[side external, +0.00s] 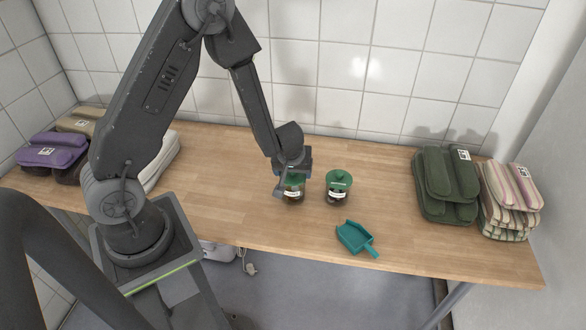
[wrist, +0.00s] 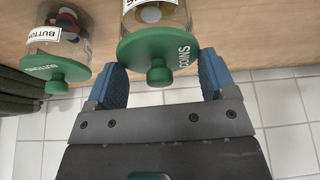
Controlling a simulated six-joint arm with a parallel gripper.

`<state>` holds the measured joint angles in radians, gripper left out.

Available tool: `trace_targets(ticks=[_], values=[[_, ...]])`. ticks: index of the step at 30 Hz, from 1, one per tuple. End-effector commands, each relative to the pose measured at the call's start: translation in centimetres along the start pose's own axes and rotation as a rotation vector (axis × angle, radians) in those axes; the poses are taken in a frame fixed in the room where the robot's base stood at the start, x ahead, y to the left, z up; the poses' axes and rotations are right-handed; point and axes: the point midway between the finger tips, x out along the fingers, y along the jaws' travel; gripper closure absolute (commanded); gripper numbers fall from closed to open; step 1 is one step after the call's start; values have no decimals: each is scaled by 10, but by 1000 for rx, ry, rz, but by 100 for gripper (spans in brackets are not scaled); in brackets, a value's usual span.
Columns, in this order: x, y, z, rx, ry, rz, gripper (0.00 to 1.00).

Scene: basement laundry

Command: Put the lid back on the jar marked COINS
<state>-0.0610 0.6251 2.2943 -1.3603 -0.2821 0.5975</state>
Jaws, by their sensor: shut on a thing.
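The COINS jar (side external: 293,196) is a clear jar standing on the wooden table, partly hidden by my gripper. In the wrist view its glass (wrist: 155,14) shows coins inside. The green lid marked COINS (wrist: 140,46), with a round knob, is at the jar's mouth; I cannot tell whether it is fully seated. My gripper (wrist: 163,80) is shut on this lid, with a blue-padded finger at either side of its rim. My gripper also shows above the jar in the side view (side external: 291,178).
A similar jar marked BUTTONS (side external: 337,196), with its green lid (side external: 339,179) on, stands close on the right. A teal dustpan (side external: 355,238) lies near the front edge. Folded green towels (side external: 446,185) and striped towels (side external: 511,200) sit at the right; purple ones (side external: 50,152) at the left.

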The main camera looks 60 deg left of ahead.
Motion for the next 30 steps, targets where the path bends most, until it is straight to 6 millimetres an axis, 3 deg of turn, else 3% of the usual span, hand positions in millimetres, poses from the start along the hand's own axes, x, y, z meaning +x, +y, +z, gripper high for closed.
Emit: trace_targets(ticks=[25,26,30], values=[[1,0,0,-1,1,0,45],[1,0,0,-1,0,0,20],[1,0,0,-1,0,0,6]])
